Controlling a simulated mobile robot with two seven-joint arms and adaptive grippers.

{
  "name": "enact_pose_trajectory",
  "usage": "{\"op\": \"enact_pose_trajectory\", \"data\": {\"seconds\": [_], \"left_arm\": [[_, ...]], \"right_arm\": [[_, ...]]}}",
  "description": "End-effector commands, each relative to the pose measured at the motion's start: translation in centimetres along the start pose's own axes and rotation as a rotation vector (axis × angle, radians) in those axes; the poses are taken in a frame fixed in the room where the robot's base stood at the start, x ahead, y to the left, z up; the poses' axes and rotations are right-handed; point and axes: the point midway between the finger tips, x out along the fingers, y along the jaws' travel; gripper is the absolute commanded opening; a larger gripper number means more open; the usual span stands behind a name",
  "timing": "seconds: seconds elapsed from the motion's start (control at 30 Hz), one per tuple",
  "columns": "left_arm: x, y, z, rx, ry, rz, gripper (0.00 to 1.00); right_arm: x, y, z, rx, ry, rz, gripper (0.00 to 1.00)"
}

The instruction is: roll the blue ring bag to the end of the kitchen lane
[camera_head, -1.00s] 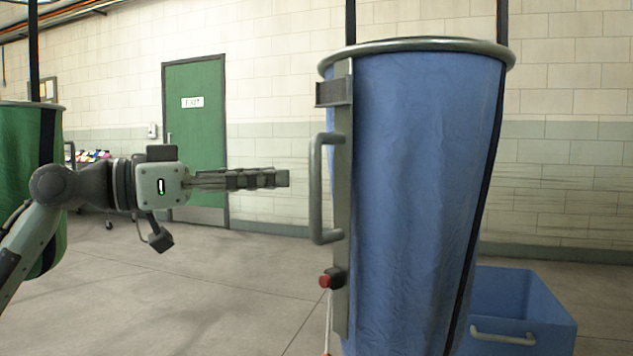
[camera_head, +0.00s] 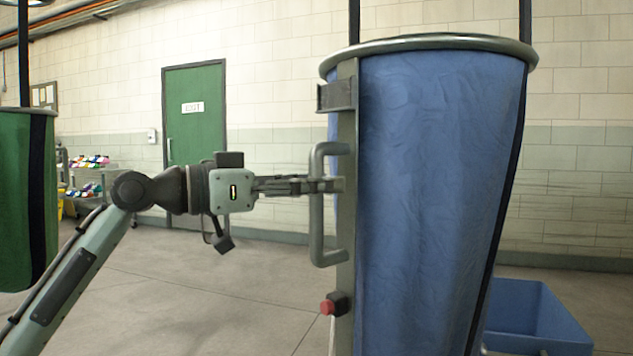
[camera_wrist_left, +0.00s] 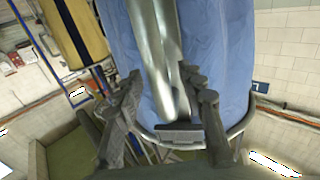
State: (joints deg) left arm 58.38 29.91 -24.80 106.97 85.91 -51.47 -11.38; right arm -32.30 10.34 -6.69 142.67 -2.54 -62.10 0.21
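The blue ring bag (camera_head: 430,200) hangs upright under a grey metal ring, right of centre in the head view. A grey upright strip on its left side carries a D-shaped handle (camera_head: 316,228) and a red button (camera_head: 328,306) below. My left gripper (camera_head: 338,185) comes in level from the left, its fingers at the upper part of the handle. In the left wrist view the fingers (camera_wrist_left: 163,78) stand apart on either side of the metal bar (camera_wrist_left: 172,95), with a gap on the left; the blue bag (camera_wrist_left: 228,50) lies behind. My right gripper is not in view.
A blue bin (camera_head: 535,312) stands on the floor behind the bag at right. A green bag (camera_head: 18,200) hangs at the left edge. Shelves with colourful items (camera_head: 90,165) and a green exit door (camera_head: 196,130) stand at the back wall. The floor between is clear.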

Motion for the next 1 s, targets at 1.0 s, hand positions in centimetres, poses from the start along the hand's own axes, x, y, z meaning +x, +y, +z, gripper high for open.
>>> {"op": "enact_pose_trajectory", "data": {"seconds": [1.0], "left_arm": [[0.08, -0.24, -0.01, -0.001, -0.001, -0.001, 0.0]], "right_arm": [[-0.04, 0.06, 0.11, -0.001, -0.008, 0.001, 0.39]]}}
